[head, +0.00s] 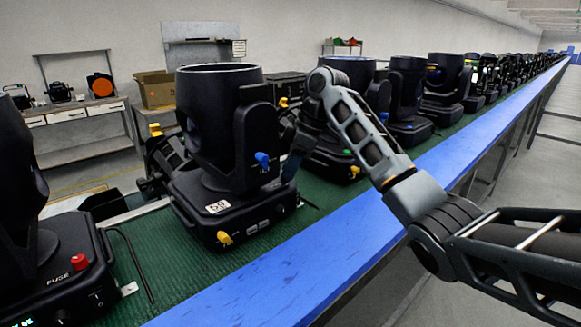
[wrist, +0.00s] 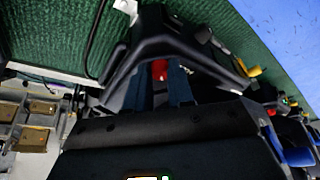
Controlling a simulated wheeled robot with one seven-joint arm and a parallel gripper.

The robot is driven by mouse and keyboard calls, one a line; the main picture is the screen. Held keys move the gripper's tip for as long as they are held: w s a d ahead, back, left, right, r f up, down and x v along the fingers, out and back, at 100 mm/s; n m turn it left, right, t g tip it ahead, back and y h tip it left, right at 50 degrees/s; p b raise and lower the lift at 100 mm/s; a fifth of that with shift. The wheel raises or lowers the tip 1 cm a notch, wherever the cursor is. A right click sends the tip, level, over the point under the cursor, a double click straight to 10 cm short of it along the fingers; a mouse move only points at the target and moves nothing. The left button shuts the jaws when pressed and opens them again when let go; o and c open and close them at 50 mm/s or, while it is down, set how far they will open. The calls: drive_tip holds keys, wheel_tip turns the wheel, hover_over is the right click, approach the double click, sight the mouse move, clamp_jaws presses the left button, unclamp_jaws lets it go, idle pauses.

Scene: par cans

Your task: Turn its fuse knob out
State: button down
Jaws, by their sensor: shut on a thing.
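My gripper (wrist: 161,84) shows in the wrist view with its fingers closed on a small red knob (wrist: 159,69). In the head view my gripper (head: 291,166) reaches down just right of a large black par can (head: 222,130); its fingertips and the held knob cannot be made out there. This can has a blue knob (head: 262,160) on its yoke and a yellow knob (head: 224,238) on its base. Another red knob (head: 80,262) sits on the nearest left base, beside the word FUSE, apart from my gripper.
The cans stand in a long row on a green conveyor (head: 137,240) with a blue rail (head: 290,275) along its near side. More cans (head: 408,95) stand close on the right. A bent black rod (head: 135,265) lies left of the large can. A bench (head: 80,115) stands behind.

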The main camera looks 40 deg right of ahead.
drive_tip(key=m, duration=0.1)
drive_tip(key=m+p, duration=0.1)
drive_tip(key=m+h+p, duration=0.1)
drive_tip(key=shift+s+a+r+t, duration=0.15)
drive_tip(key=shift+a+t, duration=0.1)
drive_tip(key=shift+t, duration=0.15)
drive_tip(key=shift+a+m+h+p, duration=0.1)
drive_tip(key=shift+m+h+p, duration=0.35)
drive_tip(key=shift+m, duration=0.75)
drive_tip(key=shift+s+a+m+t+h, duration=0.1)
drive_tip(key=shift+m+t+h, duration=0.4)
drive_tip(key=shift+m, duration=1.2)
drive_tip(key=shift+h, duration=0.25)
drive_tip(key=c, duration=1)
unclamp_jaws()
drive_tip(key=shift+g, duration=0.3)
